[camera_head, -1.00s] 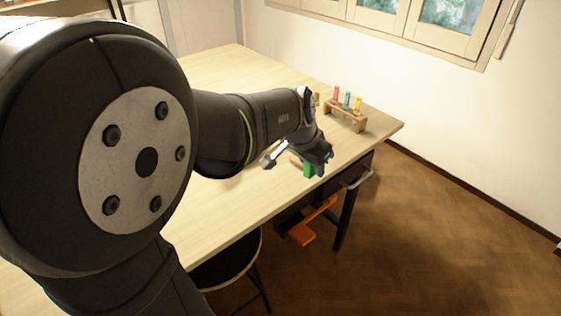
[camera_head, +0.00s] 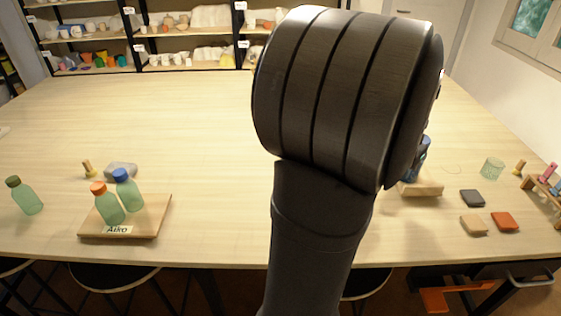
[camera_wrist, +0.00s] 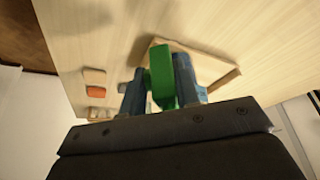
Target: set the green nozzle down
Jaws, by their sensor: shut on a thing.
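The green nozzle (camera_wrist: 161,76) is between the two blue-grey fingers of my gripper (camera_wrist: 160,70) in the wrist view, and the gripper is shut on it. Beyond it, a pale wooden board (camera_wrist: 225,75) lies on the table. I cannot tell whether the nozzle touches the board. In the head view, my arm hides the nozzle and most of the gripper. A bluish part of the gripper (camera_head: 423,146) shows at the arm's right side, above a wooden board (camera_head: 423,189).
Right of that board lie a dark tile (camera_head: 472,198), a tan tile (camera_head: 474,225) and an orange tile (camera_head: 505,221). A green mesh cup (camera_head: 492,168) and a rack (camera_head: 543,197) stand farther right. Bottles (camera_head: 108,204) stand on a board (camera_head: 152,222) at left. The table's middle-left is clear.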

